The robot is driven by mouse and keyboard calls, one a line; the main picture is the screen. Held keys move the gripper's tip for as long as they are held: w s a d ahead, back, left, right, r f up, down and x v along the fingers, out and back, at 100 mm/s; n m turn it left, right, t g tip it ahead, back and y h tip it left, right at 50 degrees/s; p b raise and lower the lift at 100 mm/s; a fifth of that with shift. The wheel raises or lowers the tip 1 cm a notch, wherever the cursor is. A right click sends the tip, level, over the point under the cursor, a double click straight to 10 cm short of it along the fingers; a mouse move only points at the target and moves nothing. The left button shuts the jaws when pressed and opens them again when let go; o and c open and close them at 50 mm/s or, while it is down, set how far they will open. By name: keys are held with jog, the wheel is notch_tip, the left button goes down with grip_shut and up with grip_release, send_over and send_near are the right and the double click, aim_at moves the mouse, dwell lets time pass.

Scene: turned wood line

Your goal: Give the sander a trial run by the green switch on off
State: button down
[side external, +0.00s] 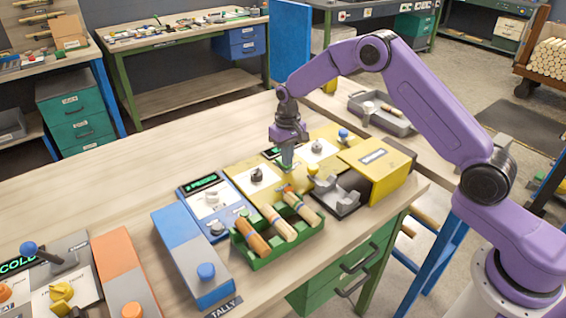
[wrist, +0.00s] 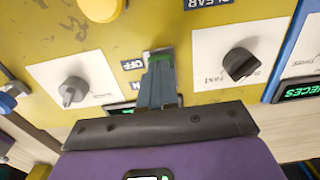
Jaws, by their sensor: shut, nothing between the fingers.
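The yellow sander panel (side external: 272,190) stands on the wooden bench. In the wrist view the panel (wrist: 140,22) fills most of the picture. The green switch (wrist: 160,56) sits in a pale frame between two dial plates, beside an OFF label (wrist: 132,65); a second label below it is partly covered. My gripper (side external: 287,165) is over the panel, pointing down. In the wrist view my gripper (wrist: 158,68) is shut and empty, its fingertips right at the switch and covering part of it. I cannot tell whether they touch it or which way the switch is set.
A black dial (wrist: 240,65) and a grey dial (wrist: 74,91) flank the switch. A yellow button (wrist: 100,6) is above it. A green tray (side external: 262,250) of turned wood pieces stands in front of the panel. A blue box (side external: 192,258) stands to the left.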

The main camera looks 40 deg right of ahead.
jog(key=shift+r, duration=3.45)
